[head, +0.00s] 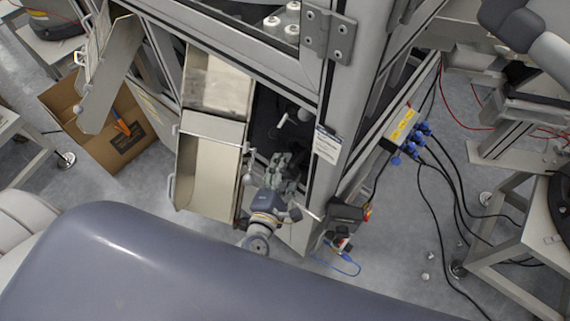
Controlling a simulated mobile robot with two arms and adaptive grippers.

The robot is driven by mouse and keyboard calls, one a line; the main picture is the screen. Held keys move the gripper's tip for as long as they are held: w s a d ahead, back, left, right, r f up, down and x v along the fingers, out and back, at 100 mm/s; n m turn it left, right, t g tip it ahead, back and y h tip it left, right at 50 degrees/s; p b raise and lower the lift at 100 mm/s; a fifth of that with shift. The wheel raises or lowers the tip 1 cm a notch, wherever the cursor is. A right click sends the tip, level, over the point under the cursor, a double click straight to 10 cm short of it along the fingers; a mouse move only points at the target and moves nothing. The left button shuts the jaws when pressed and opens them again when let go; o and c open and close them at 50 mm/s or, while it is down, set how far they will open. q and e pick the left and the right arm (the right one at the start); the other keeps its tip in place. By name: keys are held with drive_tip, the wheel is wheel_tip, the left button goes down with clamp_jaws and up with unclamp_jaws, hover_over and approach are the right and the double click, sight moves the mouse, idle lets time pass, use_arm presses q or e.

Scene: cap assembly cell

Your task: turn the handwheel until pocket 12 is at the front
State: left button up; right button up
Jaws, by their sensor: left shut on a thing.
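My left gripper (279,163) reaches into the dark opening low in the machine frame, right of the pale metal chute. Its greenish fingers are shut on a part of the handwheel, which is mostly hidden by the fingers and the shadow. A small pale lever with a round end (282,121) shows just above the fingers, apart from them. The pocket numbers cannot be read from here, so I cannot tell which pocket is at the front. My right gripper is not in view.
An open metal chute (208,170) stands close left of my gripper, and a frame post with a white label (327,146) close right. A cardboard box (88,125) sits on the floor at left. Blue plugs and black cables (421,135) hang at right.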

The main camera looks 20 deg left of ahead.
use_arm(q)
drive_tip(key=shift+r+n+g+h+p, duration=0.15)
drive_tip(key=shift+n+g+h+p, duration=0.15)
drive_tip(key=shift+n+p, duration=0.55)
drive_tip(key=shift+n+g+p, duration=0.3)
drive_tip(key=shift+n+p, duration=0.2)
drive_tip(key=shift+n, duration=0.05)
drive_tip(key=shift+f, duration=0.25)
drive_tip(key=o, duration=1.1)
drive_tip(key=shift+s, duration=0.2)
drive_tip(key=f+v, duration=0.1)
drive_tip(key=v, duration=0.3)
drive_tip(key=f+v, duration=0.1)
drive_tip(key=v, duration=0.4)
drive_tip(key=f+v, duration=0.1)
drive_tip(key=v, duration=0.4)
drive_tip(key=shift+s+a, duration=0.25)
drive_tip(key=shift+s, duration=0.3)
